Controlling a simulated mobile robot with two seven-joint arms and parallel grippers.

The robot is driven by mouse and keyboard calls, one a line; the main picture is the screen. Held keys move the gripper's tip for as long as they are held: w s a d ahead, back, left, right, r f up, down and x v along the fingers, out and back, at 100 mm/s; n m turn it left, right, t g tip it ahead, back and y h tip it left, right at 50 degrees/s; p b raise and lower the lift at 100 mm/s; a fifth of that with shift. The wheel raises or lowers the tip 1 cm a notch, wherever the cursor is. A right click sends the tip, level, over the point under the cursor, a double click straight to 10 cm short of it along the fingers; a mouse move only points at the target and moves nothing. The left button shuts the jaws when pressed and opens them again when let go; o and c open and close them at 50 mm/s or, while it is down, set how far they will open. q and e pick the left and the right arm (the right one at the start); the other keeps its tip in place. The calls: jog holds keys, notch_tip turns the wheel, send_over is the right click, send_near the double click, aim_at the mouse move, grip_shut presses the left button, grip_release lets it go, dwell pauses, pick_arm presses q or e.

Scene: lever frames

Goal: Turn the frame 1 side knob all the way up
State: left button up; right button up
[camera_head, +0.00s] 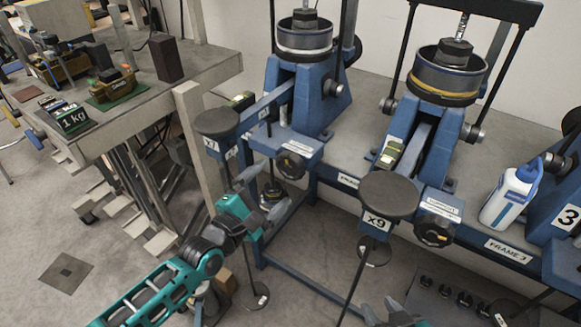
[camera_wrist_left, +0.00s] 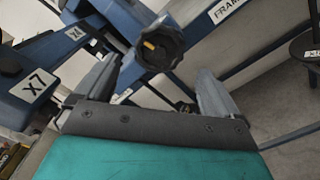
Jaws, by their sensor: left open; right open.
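The frame 1 side knob, a black lobed hand knob (camera_head: 290,165), sits on the blue block at the front of the left lever frame, right of the x7 tag. In the left wrist view the knob (camera_wrist_left: 160,46) shows a yellow mark on its face. My left gripper (camera_head: 262,192) is open, its fingers pointing at the knob from below and in front. In the left wrist view the left gripper (camera_wrist_left: 157,66) has one finger on each side below the knob, with nothing held. My right gripper (camera_head: 379,306) is open and partly cut off at the bottom edge.
A second blue frame with an x9 tag (camera_head: 376,222) and its own black knob (camera_head: 433,232) stands to the right. Round black weight pads (camera_head: 388,194) stick out in front. A white-blue bottle (camera_head: 509,198) stands on the bench. A side table (camera_head: 205,66) is at left.

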aim_at(288, 170)
pick_arm(q)
jog(key=b+x, duration=0.2)
jog(key=x, duration=0.2)
jog(key=b+x, duration=0.2)
jog(key=x, duration=0.2)
jog(key=shift+f, duration=0.2)
jog(key=shift+r, duration=0.15)
jog(key=shift+c, duration=0.4)
jog(key=c, duration=0.5)
jog(key=shift+s, duration=0.1)
jog(key=c, duration=0.7)
jog(key=shift+c, duration=0.2)
